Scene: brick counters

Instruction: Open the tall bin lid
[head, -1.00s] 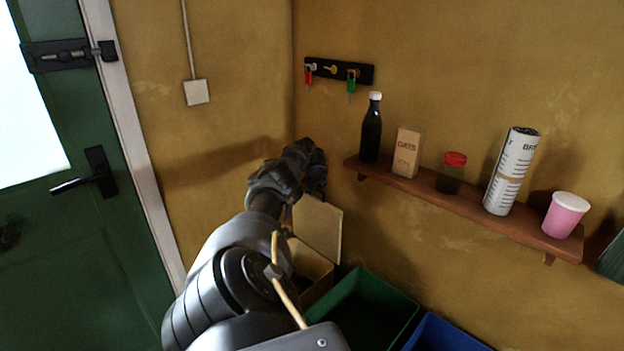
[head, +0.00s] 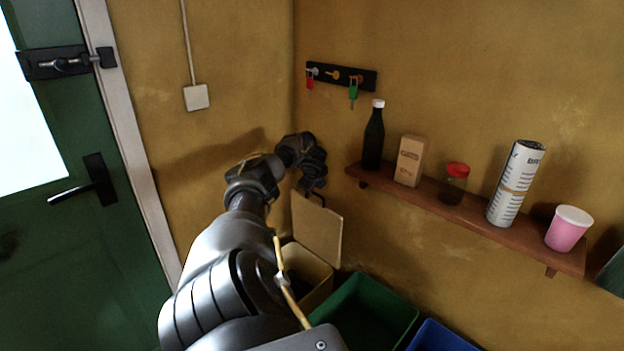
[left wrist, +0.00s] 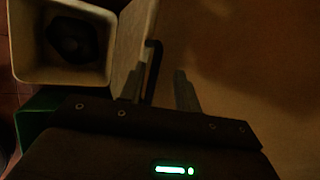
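The tall cream bin (head: 318,292) stands in the corner. Its lid (head: 318,230) is raised and stands steeply up from the bin, its flat face showing. In the left wrist view the bin's rim (left wrist: 62,80) surrounds an open mouth with a dark thing inside, and the lid (left wrist: 128,48) is edge-on beside it. My left gripper (head: 314,190) is at the lid's top edge. In the left wrist view its fingers (left wrist: 158,88) are apart, with the lid's black handle (left wrist: 153,68) between them, nearer the left finger. My right gripper is not in view.
A green bin (head: 372,312) and a blue bin (head: 440,338) stand to the right of the tall bin. Above is a wooden shelf (head: 465,213) with a bottle, carton, jar, tube and pink cup. A key rack (head: 341,76) hangs above. A green door (head: 85,255) is at left.

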